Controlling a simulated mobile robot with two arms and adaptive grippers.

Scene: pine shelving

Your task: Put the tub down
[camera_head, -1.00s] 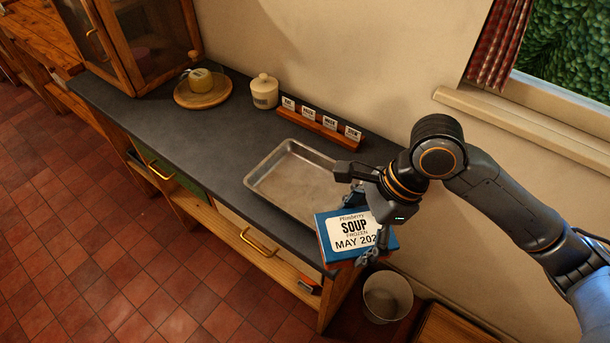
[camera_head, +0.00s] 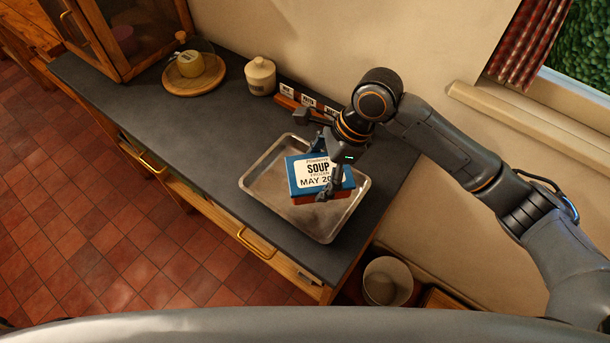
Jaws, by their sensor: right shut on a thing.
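The tray lies on the dark counter. My left gripper is not in view.
A row of small labelled cards in a wooden holder (camera_head: 287,101) stands behind the tray, partly hidden by my right arm. A lidded cream jar (camera_head: 260,77) and a cheese on a round board (camera_head: 194,87) are farther left. The counter's left middle is clear. A bin (camera_head: 386,282) stands below the right end.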

